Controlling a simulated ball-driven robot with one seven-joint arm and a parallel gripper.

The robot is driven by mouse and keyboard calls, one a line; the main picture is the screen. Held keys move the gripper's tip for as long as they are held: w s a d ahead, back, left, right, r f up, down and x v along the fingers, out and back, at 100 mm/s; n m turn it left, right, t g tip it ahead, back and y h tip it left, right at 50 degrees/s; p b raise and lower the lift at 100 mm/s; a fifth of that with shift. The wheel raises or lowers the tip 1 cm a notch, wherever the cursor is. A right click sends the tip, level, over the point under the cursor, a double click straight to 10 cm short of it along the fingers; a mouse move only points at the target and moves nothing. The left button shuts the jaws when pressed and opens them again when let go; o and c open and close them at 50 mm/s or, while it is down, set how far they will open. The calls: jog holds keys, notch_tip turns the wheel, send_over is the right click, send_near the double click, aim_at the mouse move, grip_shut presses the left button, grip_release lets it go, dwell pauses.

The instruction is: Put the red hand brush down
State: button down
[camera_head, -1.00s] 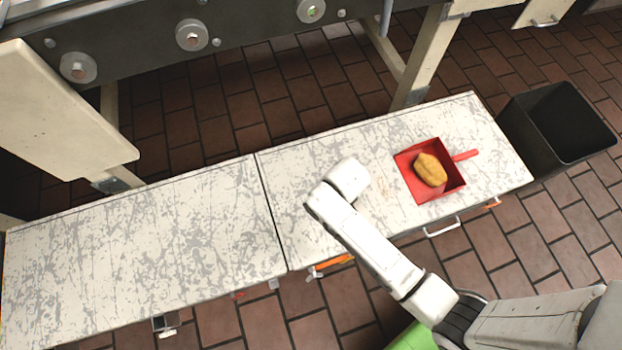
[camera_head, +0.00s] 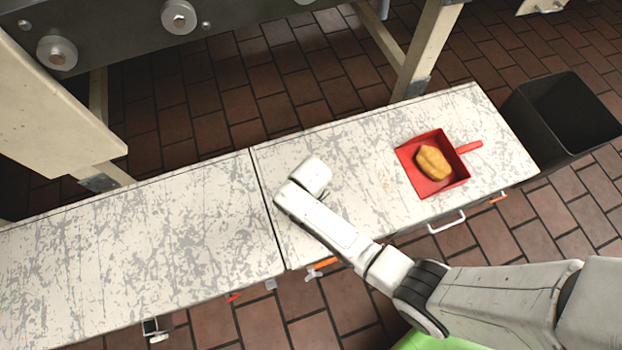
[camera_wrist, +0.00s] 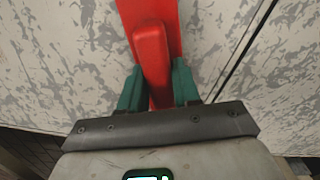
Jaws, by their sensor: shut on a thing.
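The red hand brush (camera_wrist: 150,45) shows in the wrist view between the two green fingers of my gripper (camera_wrist: 158,84). The fingers are shut on its handle, and the brush extends out of the top of the picture. The scratched white table top (camera_wrist: 65,65) lies beneath it; I cannot tell whether the brush touches it. In the head view my arm's end is over the table (camera_head: 190,240), a little right of the seam. My wrist hides the fingers and the brush there.
A red dustpan (camera_head: 409,156) with a yellow-brown lump (camera_head: 432,162) lies on the right of the table. A black bin (camera_head: 520,125) stands beyond the right end. A machine with rollers (camera_head: 120,25) is behind. The table's left half is clear.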

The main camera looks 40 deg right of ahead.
jog(key=shift+f, duration=0.1)
jog(key=c, duration=0.8)
grip_release()
notch_tip(320, 180, up, 12)
jog(key=p, duration=0.4)
jog(key=shift+m+t, duration=0.5)
jog(key=shift+m, duration=0.2)
jog(key=s+d+r, duration=0.2)
jog(key=s+r, duration=0.2)
jog(key=s, duration=0.1)
jog(key=s+d+r, duration=0.3)
jog(key=s+r, duration=0.1)
jog(key=s, duration=0.2)
jog(key=s+d+r, duration=0.2)
jog(key=s+r, duration=0.2)
jog(key=s, duration=0.1)
jog(key=shift+s+d+r, duration=0.2)
jog(key=shift+s+d, duration=0.1)
jog(key=shift+d, duration=0.1)
